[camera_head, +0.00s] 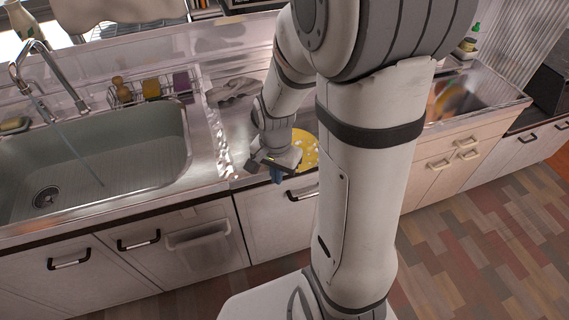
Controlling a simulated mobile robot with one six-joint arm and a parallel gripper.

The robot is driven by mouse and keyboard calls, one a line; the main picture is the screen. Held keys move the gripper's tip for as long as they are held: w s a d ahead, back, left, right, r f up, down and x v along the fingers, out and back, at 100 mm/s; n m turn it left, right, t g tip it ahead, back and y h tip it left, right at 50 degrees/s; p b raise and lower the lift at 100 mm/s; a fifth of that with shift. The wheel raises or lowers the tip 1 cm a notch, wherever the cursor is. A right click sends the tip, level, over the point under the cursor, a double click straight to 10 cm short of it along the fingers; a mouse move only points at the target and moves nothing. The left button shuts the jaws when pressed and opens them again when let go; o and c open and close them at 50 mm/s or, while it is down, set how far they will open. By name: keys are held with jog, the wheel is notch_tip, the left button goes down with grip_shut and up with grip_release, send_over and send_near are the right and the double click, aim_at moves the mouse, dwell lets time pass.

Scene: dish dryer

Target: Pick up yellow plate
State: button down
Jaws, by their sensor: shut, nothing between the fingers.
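A yellow plate (305,148) with pale specks lies on the metal counter near its front edge. Only its right part shows; my arm and the end of my arm hide the rest. My gripper (275,175) is at the counter's front edge, just left of and in front of the plate. Its fingers are small and dark in this view, with a blue bit at the tip. It is shut with nothing seen in it. I cannot tell whether it touches the plate.
A sink (95,165) with a running faucet (35,65) is to the left. A grey cloth or glove (235,90) lies behind my gripper. A wire rack (150,88) with sponges and a brush stands behind the sink. Drawers line the front. The floor at right is clear.

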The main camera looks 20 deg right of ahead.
jog(key=s+a, duration=0.5)
jog(key=shift+a, duration=0.3)
jog(key=c, duration=2)
grip_release()
jog(key=shift+w+d+r, duration=0.1)
jog(key=shift+r, duration=0.25)
jog(key=o, duration=0.5)
jog(key=r+n, duration=0.1)
jog(key=r, duration=0.1)
jog(key=d+r+n, duration=0.1)
jog(key=r, duration=0.1)
jog(key=r+n+t, duration=0.1)
jog(key=r+n, duration=0.1)
jog(key=shift+s+d+r, duration=0.15)
jog(key=shift+s+d, duration=0.1)
jog(key=shift+d, duration=0.1)
jog(key=s+r+n, duration=0.1)
jog(key=r+n, duration=0.1)
jog(key=d+r+n+t, duration=0.1)
jog(key=r, duration=0.1)
jog(key=s+d+r+n, duration=0.1)
jog(key=r+n, duration=0.1)
jog(key=shift+s+r+n, duration=0.3)
jog(key=shift+s+r, duration=0.05)
